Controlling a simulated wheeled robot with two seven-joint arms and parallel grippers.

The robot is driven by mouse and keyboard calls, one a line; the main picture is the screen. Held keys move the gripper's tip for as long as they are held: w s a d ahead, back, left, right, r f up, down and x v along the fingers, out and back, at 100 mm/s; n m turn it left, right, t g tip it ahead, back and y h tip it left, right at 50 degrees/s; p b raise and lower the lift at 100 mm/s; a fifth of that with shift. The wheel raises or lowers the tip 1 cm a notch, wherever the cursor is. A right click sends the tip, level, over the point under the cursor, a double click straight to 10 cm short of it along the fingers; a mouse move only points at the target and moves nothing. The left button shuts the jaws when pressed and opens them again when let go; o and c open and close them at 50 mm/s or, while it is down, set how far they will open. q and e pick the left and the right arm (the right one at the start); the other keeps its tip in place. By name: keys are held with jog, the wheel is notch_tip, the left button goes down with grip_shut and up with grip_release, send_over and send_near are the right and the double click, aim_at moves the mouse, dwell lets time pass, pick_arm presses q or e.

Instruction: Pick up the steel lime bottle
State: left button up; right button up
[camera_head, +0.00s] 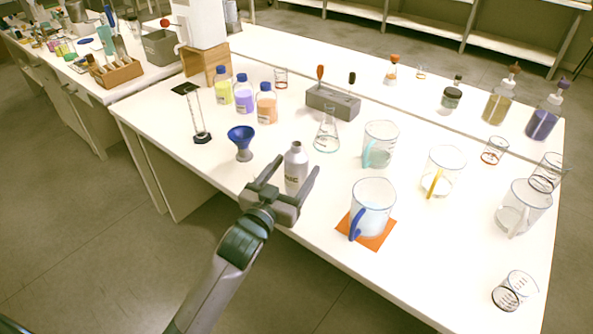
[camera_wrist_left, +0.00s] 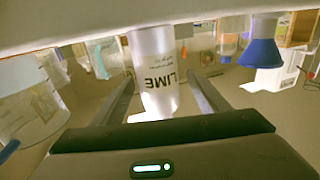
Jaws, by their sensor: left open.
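The steel lime bottle (camera_head: 295,168) is a grey metal bottle with a narrow neck, standing upright near the front edge of the white table. In the left wrist view the bottle (camera_wrist_left: 156,70) shows the word LIME and appears upside down. My left gripper (camera_head: 292,176) is open, with its fingers on either side of the bottle's lower part in the head view. In the wrist view the left gripper (camera_wrist_left: 160,88) has the bottle between its fingers, with gaps visible at both sides. Contact with the bottle cannot be seen. My right gripper is not in view.
A blue funnel (camera_head: 242,139) stands left of the bottle. A conical flask (camera_head: 327,136) is behind it. A mug with a blue handle (camera_head: 372,205) stands on an orange mat (camera_head: 380,238) to the right. The white table (camera_head: 330,200) is clear just right of the bottle.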

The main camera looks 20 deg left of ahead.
pick_arm(q)
jog(key=shift+w+d+r, duration=0.1)
jog(key=shift+w, duration=0.25)
jog(key=w, duration=0.4)
jog(key=shift+w+d, duration=0.1)
jog(key=shift+d, duration=0.2)
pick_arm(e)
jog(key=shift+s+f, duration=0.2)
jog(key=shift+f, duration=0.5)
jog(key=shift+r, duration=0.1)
pick_arm(q)
jog(key=shift+c, duration=0.5)
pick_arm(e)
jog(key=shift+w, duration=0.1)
pick_arm(q)
jog(key=shift+r, duration=0.1)
jog(key=c, duration=1.3)
jog(key=shift+o, duration=0.2)
jog(key=shift+r, duration=0.1)
